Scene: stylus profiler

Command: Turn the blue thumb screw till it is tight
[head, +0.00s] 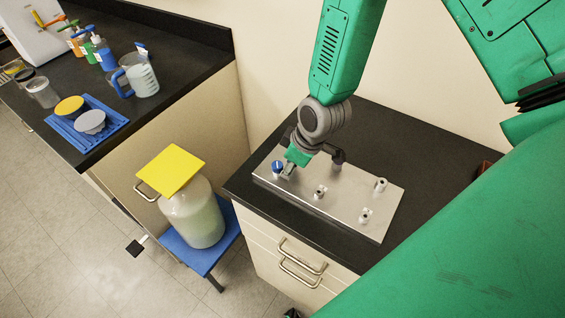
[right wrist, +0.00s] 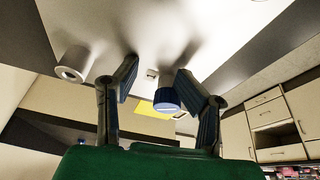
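The blue thumb screw (head: 278,166) stands at the left end of a silver metal plate (head: 340,207) on the black-topped bench. My right gripper (head: 288,171) is low over the plate, right beside the screw. In the right wrist view the blue thumb screw (right wrist: 167,100) shows between the two spread fingers of the right gripper (right wrist: 157,78), nearer the right-hand finger. The gripper is open. I cannot tell whether that finger touches the screw. My left gripper is not in view.
A large jar (head: 197,215) with a yellow lid stands on a blue stool to the left. Another black counter (head: 60,100) holds bottles, a jug and a blue tray.

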